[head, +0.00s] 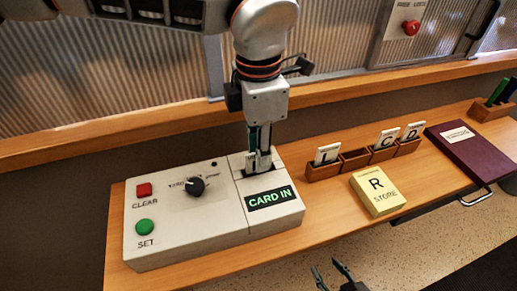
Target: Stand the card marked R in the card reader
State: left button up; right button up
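The card reader (285,212) is the right part of a pale console, and its green display reads CARD IN. My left gripper (259,158) points straight down over the reader's slot, its fingers close together.
A wooden rack (355,161) holds cards L, C and D, with one empty place after L. The console (170,235) has a red button, a green button and a black knob. A purple binder (470,150) lies right.

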pick_arm(q)
notch_tip(320, 180, up, 12)
dwell(0.6)
